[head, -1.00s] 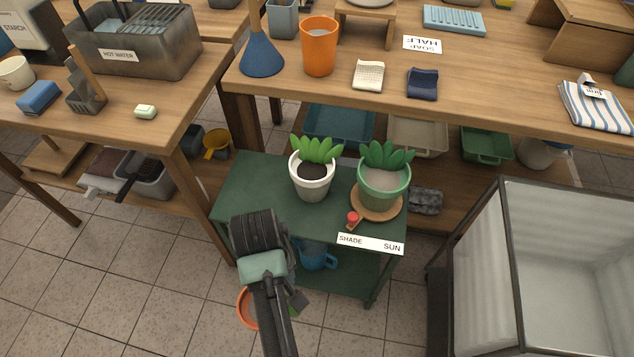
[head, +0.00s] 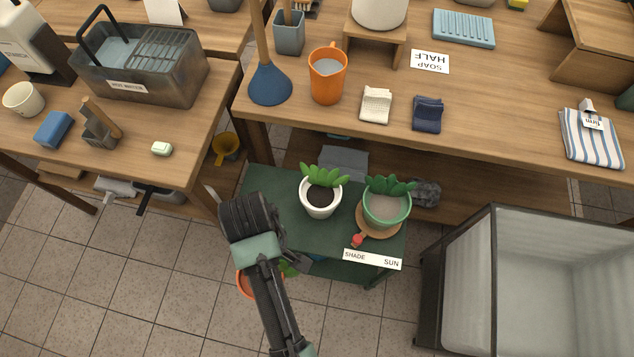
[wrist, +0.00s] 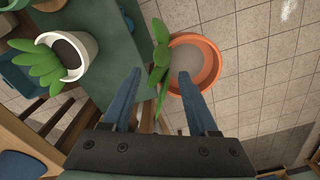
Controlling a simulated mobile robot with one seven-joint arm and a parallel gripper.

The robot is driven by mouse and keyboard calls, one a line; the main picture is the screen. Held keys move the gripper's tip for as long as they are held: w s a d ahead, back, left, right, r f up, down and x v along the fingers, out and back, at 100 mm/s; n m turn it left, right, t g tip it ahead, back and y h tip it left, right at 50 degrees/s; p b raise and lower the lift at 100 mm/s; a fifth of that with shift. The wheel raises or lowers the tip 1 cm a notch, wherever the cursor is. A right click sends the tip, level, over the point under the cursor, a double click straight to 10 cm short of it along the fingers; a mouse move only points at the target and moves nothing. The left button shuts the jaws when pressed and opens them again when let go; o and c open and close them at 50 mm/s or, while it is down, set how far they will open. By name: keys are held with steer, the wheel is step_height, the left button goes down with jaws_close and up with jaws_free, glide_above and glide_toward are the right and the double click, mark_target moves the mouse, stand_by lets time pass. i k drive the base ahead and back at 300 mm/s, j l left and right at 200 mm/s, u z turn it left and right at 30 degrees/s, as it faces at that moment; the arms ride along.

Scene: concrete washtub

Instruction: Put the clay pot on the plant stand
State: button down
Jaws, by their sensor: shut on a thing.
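The clay pot is orange with green leaves and grey soil. It shows in the wrist view (wrist: 213,66) and, mostly hidden behind my arm, in the head view (head: 243,284). My gripper (wrist: 161,76) is on its leafy side, one finger over the inside of the rim and one outside; contact is hard to see. The dark green plant stand (head: 283,228) is beside it, with a white potted plant (head: 320,201) and a green potted plant (head: 386,207) on a round saucer. A label (head: 372,259) on its front edge reads SHADE and SUN.
A red-topped small item (head: 358,240) lies by the saucer. The wooden bench (head: 480,110) stands behind the stand, a table (head: 190,160) at left, and a large grey tub (head: 470,270) at right. Bare green top shows left of the white pot.

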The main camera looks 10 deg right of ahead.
mark_target(267, 192)
steer(key=i, duration=0.9)
